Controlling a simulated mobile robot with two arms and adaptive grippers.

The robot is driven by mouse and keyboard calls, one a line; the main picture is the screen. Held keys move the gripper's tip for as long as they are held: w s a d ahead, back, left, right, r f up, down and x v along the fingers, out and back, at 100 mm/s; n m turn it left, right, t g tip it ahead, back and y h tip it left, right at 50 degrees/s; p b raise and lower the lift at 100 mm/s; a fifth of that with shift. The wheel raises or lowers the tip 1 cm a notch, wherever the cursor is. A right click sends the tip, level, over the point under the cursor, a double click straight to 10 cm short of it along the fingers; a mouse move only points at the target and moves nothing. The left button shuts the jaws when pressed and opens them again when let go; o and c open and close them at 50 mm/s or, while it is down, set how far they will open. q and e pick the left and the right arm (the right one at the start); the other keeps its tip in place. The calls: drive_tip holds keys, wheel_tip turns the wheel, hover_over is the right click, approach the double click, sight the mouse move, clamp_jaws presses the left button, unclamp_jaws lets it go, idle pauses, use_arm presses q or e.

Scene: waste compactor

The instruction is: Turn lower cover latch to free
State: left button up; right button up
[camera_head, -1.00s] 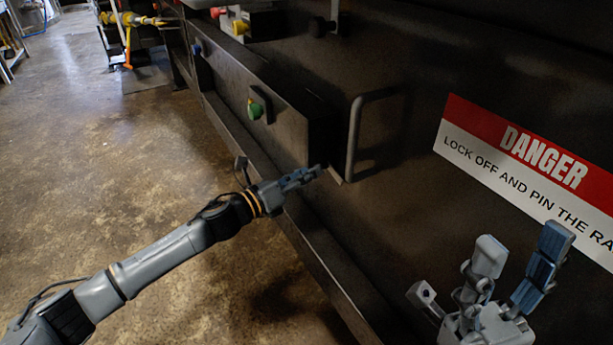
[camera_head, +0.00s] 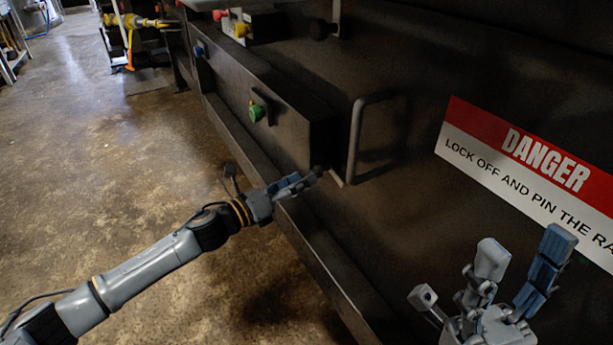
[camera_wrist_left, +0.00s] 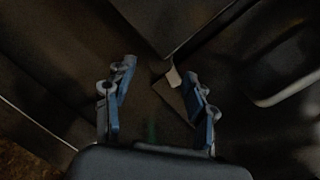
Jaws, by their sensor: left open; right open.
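My left gripper (camera_head: 299,183) reaches in from the left, low in front of the dark machine face. It is open, and nothing is between its fingers. A small dark knob-like part (camera_head: 318,170), which looks like the lower cover latch, sits just beyond its fingertips; whether they touch I cannot tell. In the left wrist view, the open fingers (camera_wrist_left: 160,82) stand either side of a dark surface, with a pale tab (camera_wrist_left: 173,76) near the right finger. The latch's turn position is too dark to read. My right gripper (camera_head: 505,262) is open and empty at the lower right.
A grey bar handle (camera_head: 355,138) stands out right of the left gripper. A ledge (camera_head: 315,262) runs below. A danger sign (camera_head: 520,165) is at right. The floor at left is clear.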

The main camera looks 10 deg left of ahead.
use_arm(q)
drive_tip(key=v, duration=0.9)
